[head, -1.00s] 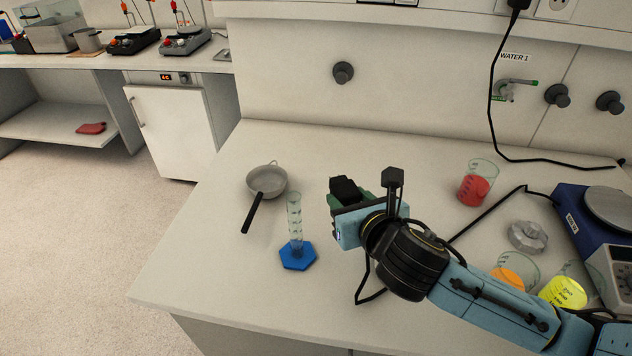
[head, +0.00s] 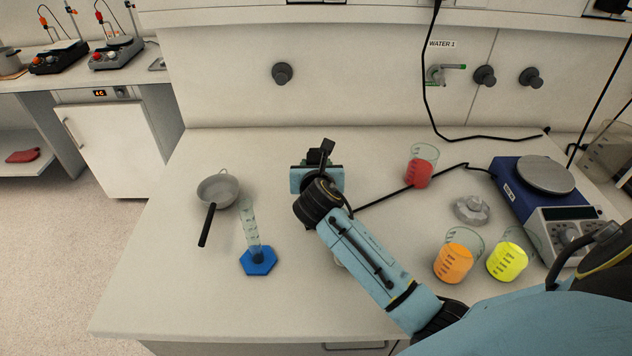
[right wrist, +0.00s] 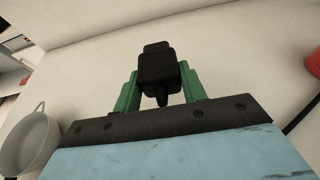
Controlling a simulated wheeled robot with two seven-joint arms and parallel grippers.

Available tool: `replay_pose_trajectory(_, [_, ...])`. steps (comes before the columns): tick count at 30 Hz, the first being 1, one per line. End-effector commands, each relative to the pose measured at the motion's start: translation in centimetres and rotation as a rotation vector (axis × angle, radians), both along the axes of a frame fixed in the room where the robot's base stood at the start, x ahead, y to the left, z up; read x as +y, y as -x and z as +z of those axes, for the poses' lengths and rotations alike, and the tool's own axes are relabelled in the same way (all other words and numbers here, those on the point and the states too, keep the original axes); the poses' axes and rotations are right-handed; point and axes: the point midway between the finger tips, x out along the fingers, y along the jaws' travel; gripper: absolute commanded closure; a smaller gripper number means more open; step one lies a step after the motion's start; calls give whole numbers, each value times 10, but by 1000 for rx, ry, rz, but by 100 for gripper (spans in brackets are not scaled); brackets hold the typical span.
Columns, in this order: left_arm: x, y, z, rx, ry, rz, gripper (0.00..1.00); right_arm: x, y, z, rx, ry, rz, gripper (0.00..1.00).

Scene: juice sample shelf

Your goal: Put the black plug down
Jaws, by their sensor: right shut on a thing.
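My right gripper (head: 314,161) is over the back middle of the bench in the head view, seen from behind. In the right wrist view its two green fingers are shut on the black plug (right wrist: 158,70), one on each side of it. The plug's narrow end points toward the wrist. In the head view the plug is mostly hidden by my wrist. I cannot tell whether it touches the bench (head: 190,290). A black cord (head: 400,190) runs from the blue balance (head: 515,190) toward my right arm. My left gripper is not in view.
A strainer pan (head: 217,190) and a graduated cylinder with blue base (head: 258,262) stand left. Red (head: 418,172), orange (head: 453,262) and yellow (head: 507,260) beakers and a grey knobbed disc (head: 471,210) stand right. Bench between pan and gripper is clear.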

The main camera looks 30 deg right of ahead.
Motion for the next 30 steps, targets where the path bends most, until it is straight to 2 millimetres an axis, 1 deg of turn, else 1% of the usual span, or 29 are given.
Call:
replay_pose_trajectory(5, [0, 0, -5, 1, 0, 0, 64, 0, 0, -14, 0, -1, 0, 90])
replay_pose_trajectory(9, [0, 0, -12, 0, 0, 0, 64, 0, 0, -36, 2, -1, 0, 90])
replay_pose_trajectory(11, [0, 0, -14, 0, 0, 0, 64, 1, 0, -42, 0, -2, 1, 90])
replay_pose_trajectory(19, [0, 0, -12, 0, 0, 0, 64, 0, 0, -42, -2, 0, 1, 90])
replay_pose_trajectory(26, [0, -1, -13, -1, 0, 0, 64, 0, 0, -49, -1, 1, 1, 90])
replay_pose_trajectory(27, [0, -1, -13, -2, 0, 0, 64, 0, 0, -50, -1, 1, 1, 57])
replay_pose_trajectory(30, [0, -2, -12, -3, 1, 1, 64, 0, 0, -49, -1, 0, 1, 44])
